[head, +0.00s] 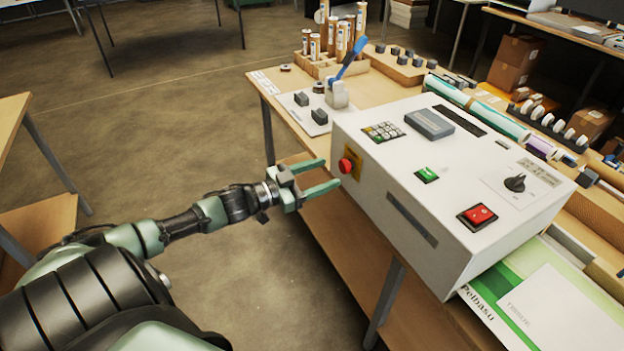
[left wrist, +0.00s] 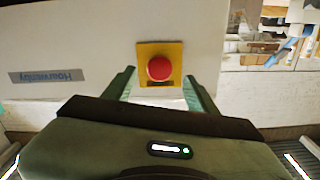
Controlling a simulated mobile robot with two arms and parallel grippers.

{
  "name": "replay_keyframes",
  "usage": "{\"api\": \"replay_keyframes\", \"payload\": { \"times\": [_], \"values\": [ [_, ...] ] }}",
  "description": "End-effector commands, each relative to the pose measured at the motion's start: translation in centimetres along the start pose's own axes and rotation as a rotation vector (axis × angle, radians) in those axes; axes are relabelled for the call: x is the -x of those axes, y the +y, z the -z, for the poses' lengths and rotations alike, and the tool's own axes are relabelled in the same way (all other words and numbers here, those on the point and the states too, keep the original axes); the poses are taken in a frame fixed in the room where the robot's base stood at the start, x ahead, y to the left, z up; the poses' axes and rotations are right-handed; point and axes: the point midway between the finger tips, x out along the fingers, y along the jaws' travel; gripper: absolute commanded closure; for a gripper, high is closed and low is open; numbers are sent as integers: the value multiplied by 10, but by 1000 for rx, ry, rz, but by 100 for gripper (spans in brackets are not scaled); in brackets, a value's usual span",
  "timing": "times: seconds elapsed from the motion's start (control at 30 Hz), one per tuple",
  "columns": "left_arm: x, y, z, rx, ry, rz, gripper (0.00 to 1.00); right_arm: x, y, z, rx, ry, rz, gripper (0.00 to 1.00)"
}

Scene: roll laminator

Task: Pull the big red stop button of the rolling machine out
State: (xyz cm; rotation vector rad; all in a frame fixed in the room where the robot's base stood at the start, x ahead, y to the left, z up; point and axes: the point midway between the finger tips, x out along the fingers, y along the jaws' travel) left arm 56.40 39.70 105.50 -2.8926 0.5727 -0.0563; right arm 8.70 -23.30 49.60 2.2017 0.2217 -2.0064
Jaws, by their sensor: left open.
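The red stop button (head: 345,166) sits on a yellow plate on the left side face of the white rolling machine (head: 440,185). In the left wrist view the button (left wrist: 159,68) is round and lies between the two green fingers, beyond their tips. My left gripper (head: 331,174) is open and empty, its fingers pointing at the button, one to each side of it. It also shows in the left wrist view (left wrist: 158,82). Whether the fingertips touch the machine face I cannot tell. My right gripper is not in view.
The machine stands on a wooden table (head: 290,88). Green-white packs (head: 530,295) lie at the right. The floor (head: 190,120) left of the table is clear.

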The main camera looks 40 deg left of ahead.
Motion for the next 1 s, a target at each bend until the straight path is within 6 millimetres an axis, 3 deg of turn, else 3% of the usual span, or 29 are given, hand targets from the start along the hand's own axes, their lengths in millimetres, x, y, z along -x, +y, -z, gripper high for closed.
{"api": "replay_keyframes", "payload": {
  "times": [0.1, 0.3, 1.0],
  "values": [
    [18, 1, -2, 0, -2, -3, 43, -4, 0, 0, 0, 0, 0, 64],
    [34, 1, 0, 0, 0, -1, 43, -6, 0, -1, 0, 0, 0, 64],
    [38, -1, -3, 1, -3, 5, 43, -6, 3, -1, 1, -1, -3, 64]
  ]
}}
